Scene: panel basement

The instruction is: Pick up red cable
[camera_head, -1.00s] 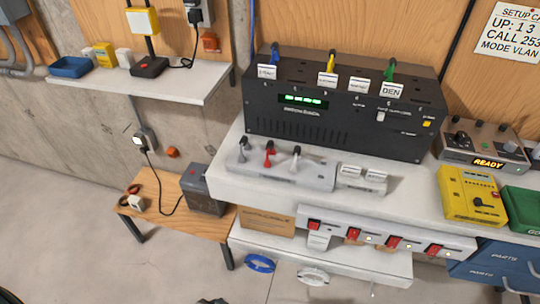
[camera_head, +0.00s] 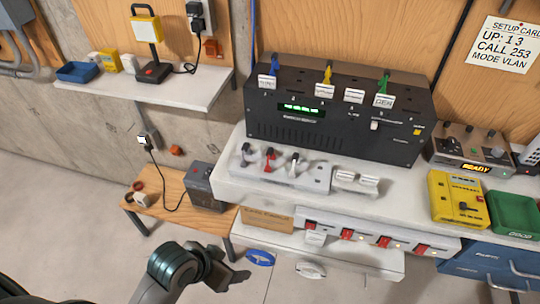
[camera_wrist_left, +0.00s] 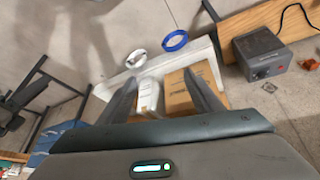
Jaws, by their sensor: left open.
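My left gripper (camera_head: 238,278) is open and empty, low at the bottom of the head view, in front of the shelves and well below the red cable. In the left wrist view its two fingers (camera_wrist_left: 158,80) are spread, with a cardboard box beyond them. The red cable is not seen there. My right gripper is not in view.
A black panel (camera_head: 340,125) with blue, yellow and green cables stands behind the strip. A wooden bench (camera_head: 175,222) with a grey box (camera_head: 205,186) stands left.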

